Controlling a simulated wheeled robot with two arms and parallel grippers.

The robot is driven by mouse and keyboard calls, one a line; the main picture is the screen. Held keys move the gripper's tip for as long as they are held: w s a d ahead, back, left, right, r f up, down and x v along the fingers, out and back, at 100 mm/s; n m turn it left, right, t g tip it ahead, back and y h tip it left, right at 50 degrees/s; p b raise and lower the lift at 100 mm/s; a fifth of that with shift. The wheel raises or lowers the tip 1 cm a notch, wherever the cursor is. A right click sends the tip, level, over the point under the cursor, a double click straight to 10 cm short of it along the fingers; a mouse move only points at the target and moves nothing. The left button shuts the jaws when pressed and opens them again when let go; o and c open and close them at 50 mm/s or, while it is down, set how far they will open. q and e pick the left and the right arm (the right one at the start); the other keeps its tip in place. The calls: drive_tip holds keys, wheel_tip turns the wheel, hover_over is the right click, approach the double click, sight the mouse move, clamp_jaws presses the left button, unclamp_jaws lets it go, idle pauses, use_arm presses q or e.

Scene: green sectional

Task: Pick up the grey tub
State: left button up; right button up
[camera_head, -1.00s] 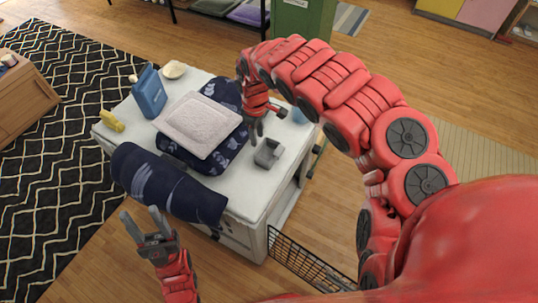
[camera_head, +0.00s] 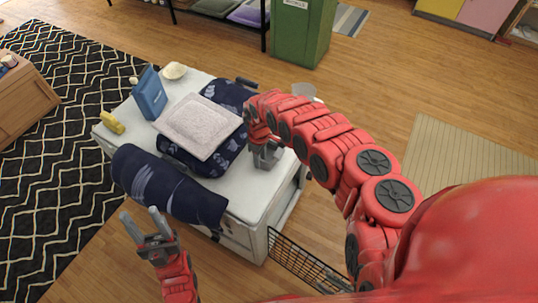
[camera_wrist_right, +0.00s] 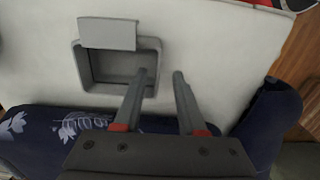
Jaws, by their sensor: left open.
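The grey tub (camera_head: 270,161) stands on the white cabinet top, partly hidden by my right gripper (camera_head: 262,147) in the head view. In the right wrist view the tub (camera_wrist_right: 118,66) is an open box with a raised flat panel at its far side. My right gripper (camera_wrist_right: 159,74) is open there. Its left finger reaches over the tub's opening and its right finger is outside, so the near-right wall lies between them. I cannot tell whether they touch it. My left gripper (camera_head: 139,212) is open and empty, in front of the cabinet.
The white cabinet (camera_head: 238,193) also holds a rolled dark blue cloth (camera_head: 165,185), a pale cushion (camera_head: 199,125) on dark patterned fabric, a blue container (camera_head: 149,93), a yellow item (camera_head: 112,123) and a small bowl (camera_head: 174,71). A black wire basket (camera_head: 300,262) is in front.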

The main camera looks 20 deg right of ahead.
drive_tip(key=shift+d+f, duration=0.15)
drive_tip(key=shift+f, duration=1.3)
clamp_jaws()
